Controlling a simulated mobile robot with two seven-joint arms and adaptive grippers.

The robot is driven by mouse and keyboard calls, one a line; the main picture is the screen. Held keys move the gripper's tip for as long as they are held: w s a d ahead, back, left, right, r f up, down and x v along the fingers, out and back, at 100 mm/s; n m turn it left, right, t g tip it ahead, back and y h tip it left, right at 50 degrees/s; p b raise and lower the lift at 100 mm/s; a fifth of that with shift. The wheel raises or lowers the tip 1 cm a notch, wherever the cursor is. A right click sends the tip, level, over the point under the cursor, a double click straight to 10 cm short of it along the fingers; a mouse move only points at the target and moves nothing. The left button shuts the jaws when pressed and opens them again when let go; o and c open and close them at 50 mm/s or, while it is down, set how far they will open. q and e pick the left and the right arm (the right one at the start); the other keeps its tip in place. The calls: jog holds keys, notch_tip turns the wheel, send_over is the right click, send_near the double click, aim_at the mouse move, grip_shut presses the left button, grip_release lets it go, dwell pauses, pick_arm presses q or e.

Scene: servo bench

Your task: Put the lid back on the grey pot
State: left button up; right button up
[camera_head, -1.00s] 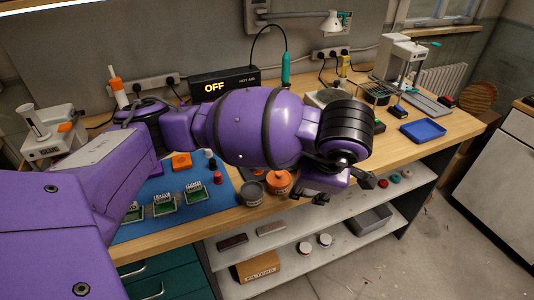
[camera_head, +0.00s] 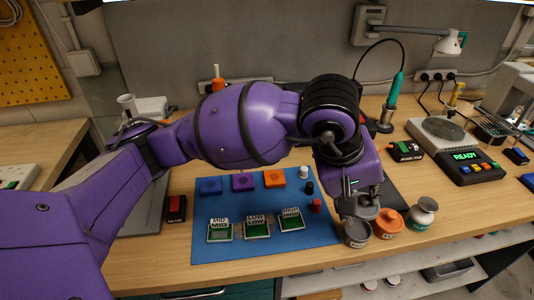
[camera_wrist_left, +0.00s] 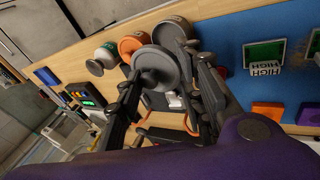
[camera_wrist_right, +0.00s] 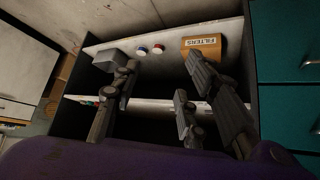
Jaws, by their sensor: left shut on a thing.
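The grey pot (camera_head: 356,235) stands near the front edge of the bench, right of the blue mat; part of it shows in the left wrist view (camera_wrist_left: 174,28). My left gripper (camera_head: 356,199) is shut on the grey lid (camera_head: 366,210), a round disc with a knob, which also shows in the left wrist view (camera_wrist_left: 158,68). The lid is close above and slightly behind the pot, apparently not seated on it. In the left wrist view the lid hides part of the pot. My right gripper (camera_wrist_right: 165,98) is open and empty, facing the shelves below the bench.
The blue mat (camera_head: 275,247) holds several boards, blocks and small caps. A READY device (camera_head: 456,150) stands at the back right.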

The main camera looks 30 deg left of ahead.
pick_arm(q)
jog(key=shift+m, duration=0.5)
jog(key=shift+d+r+m+g, duration=0.1)
jog(key=shift+d+m+g, duration=0.05)
jog(key=shift+m+g, duration=0.15)
jog(key=shift+d, duration=0.45)
jog(key=shift+f+h, duration=0.25)
jog(key=shift+h, duration=0.05)
jog(key=shift+a+f+b, duration=0.2)
jog(key=shift+f+b, duration=0.25)
jog(key=shift+f, duration=0.5)
notch_tip(320, 180, down, 3)
jog(key=shift+r+b, duration=0.15)
jog(key=shift+b, duration=0.5)
jog(key=shift+f+b, duration=0.45)
jog(key=shift+f, duration=0.2)
pick_arm(e)
jog(key=f, duration=0.1)
jog(key=s+f, duration=0.1)
jog(key=f, duration=0.1)
jog(key=shift+s+d+f, duration=0.1)
jog(key=shift+s+f, duration=0.05)
jog(key=shift+f, duration=0.05)
jog(key=shift+r, duration=0.15)
